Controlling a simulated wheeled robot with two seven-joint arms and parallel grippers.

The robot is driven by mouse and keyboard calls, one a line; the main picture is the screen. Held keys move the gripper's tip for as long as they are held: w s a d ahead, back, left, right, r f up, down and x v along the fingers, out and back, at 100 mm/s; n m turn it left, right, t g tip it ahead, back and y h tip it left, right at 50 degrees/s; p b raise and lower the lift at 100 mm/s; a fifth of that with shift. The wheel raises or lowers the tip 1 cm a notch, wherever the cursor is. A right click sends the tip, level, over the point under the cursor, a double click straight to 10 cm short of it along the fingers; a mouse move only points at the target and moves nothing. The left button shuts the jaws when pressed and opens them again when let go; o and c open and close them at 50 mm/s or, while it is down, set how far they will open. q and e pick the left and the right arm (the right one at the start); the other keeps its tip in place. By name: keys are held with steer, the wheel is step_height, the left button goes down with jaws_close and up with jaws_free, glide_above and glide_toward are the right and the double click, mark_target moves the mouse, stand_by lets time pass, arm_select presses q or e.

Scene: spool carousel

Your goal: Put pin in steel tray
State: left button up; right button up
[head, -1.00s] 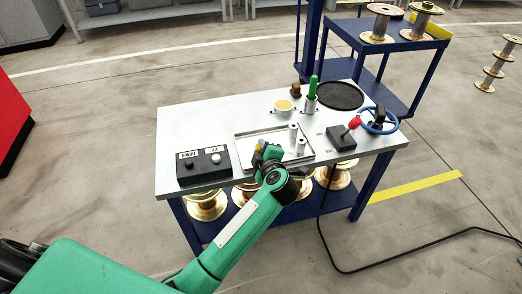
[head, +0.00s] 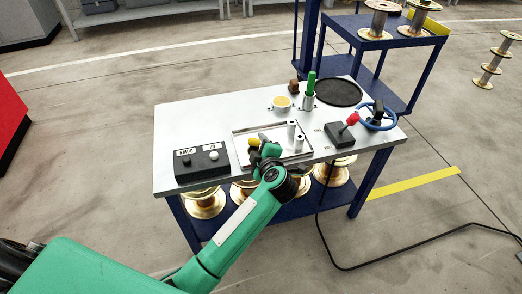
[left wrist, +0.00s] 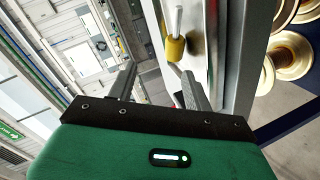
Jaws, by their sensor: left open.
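The pin, with a yellow grip (head: 254,142) and a thin steel shaft, lies at the left side of the shallow steel tray (head: 272,129) in the head view. The pin's yellow grip also shows in the left wrist view (left wrist: 175,49), just beyond the fingertips, with its grey shaft pointing away. My left gripper (head: 259,149) is at the tray's front left, close to the pin. In the left wrist view my left gripper (left wrist: 152,70) has its two fingers spread with nothing between them. My right gripper is not in view.
A black control box (head: 202,163) is left of the tray. A red-knobbed lever box (head: 341,134) and blue handwheel (head: 378,117) are to the right. A green-handled tool (head: 310,85) stands behind.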

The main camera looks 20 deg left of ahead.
arm_select(q)
steer(key=p+v, duration=0.2)
steer(key=v, duration=1.1)
steer(key=shift+s+d+r, duration=0.15)
steer(key=shift+s+d, duration=0.1)
steer(key=shift+s, duration=0.05)
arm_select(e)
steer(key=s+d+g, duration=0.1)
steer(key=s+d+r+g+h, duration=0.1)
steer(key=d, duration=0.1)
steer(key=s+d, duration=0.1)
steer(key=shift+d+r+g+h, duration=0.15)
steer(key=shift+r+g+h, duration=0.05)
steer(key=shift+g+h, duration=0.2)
